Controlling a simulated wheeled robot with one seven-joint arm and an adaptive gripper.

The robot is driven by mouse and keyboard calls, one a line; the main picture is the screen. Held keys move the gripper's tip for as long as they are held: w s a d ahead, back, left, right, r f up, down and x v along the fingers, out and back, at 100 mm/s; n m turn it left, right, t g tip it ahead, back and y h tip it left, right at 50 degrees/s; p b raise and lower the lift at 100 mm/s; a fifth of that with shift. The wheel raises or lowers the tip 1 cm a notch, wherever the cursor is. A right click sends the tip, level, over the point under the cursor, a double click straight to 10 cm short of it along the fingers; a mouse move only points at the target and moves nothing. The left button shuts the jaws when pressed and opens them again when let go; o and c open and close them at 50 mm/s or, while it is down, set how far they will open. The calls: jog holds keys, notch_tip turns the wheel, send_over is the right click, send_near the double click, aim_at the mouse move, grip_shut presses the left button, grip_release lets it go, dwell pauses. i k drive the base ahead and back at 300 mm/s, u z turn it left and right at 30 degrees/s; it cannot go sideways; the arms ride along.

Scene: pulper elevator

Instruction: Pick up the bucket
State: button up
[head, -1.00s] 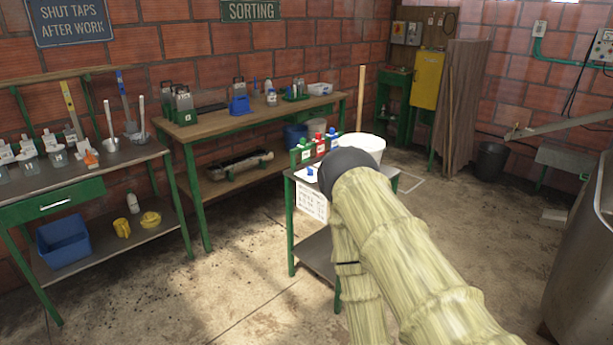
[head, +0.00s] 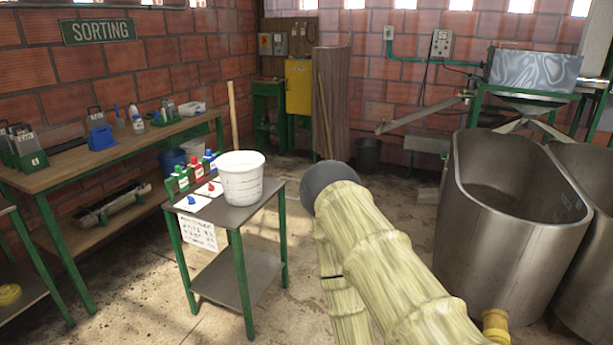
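A white bucket (head: 241,179) stands upright on the right part of a small metal table (head: 262,207) with green legs. Faint markings show on its side. My arm, in a pale yellow cover, reaches up from the bottom right of the head view, and its dark rounded part is to the right of the bucket and apart from it. My gripper itself does not show; the arm hides whatever lies beyond it.
Beside the bucket are green, red and blue bottles (head: 195,172) and white cards. A workbench (head: 130,150) runs along the left wall. A large steel tank (head: 505,230) stands at right.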

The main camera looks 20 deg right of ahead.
aim_at(240, 172)
jog(key=z, duration=0.55)
jog(key=i, duration=1.55)
jog(key=u, duration=0.65)
